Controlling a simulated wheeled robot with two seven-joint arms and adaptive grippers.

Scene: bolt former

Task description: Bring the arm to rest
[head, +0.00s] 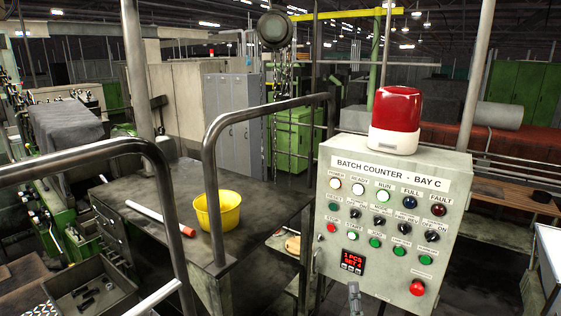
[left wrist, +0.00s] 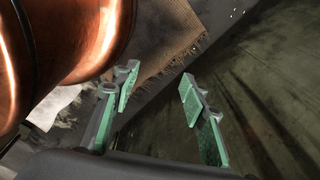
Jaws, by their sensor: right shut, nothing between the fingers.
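My right gripper (head: 354,299) shows as a small grey tip at the bottom edge of the head view, in front of the lower part of the batch counter panel (head: 330,215). Its fingers are together with nothing between them. The rest of that arm is out of view. My left gripper (left wrist: 155,90) shows in the left wrist view, with its two green-padded fingers spread apart and nothing between them. I do not see the left gripper in the head view.
The panel carries lamps, knobs, buttons and a red beacon (head: 397,108). A yellow bucket (head: 217,212) stands on a dark bench (head: 265,215) behind metal rails (head: 212,150). In the left wrist view, a copper-coloured rounded object (left wrist: 60,45) is close left, beside burlap (left wrist: 168,38).

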